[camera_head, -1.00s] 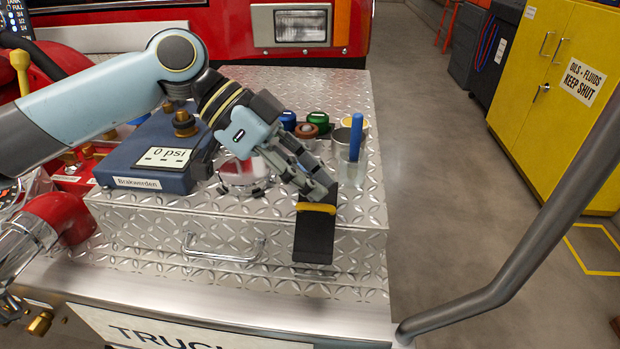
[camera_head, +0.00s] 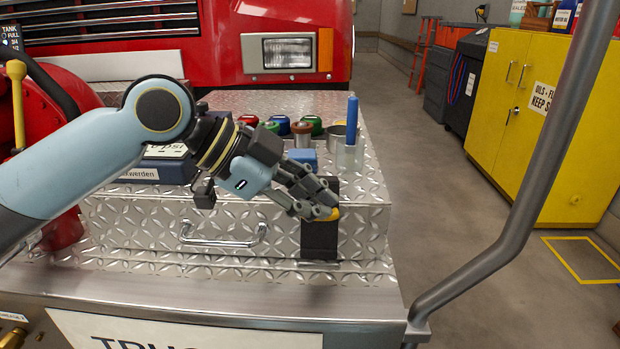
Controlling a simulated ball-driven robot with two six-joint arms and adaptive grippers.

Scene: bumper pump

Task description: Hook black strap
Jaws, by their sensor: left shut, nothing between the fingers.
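The black strap (camera_head: 319,240) hangs down the front face of the silver diamond-plate box (camera_head: 140,222), near its right end. A yellow edge shows at the strap's bend, partly hidden behind my fingers. My left gripper (camera_head: 328,212) is shut with nothing between its fingers. Its fingertips are at the upper part of the strap, in front of the yellow edge; I cannot tell whether they touch it. My right gripper is not in view.
On the box top are a clear holder with a blue-handled tool (camera_head: 352,125), several coloured caps (camera_head: 278,125) and a blue gauge box (camera_head: 155,170). A metal handle (camera_head: 222,240) sticks out in front. A grey rail (camera_head: 510,240) rises at right.

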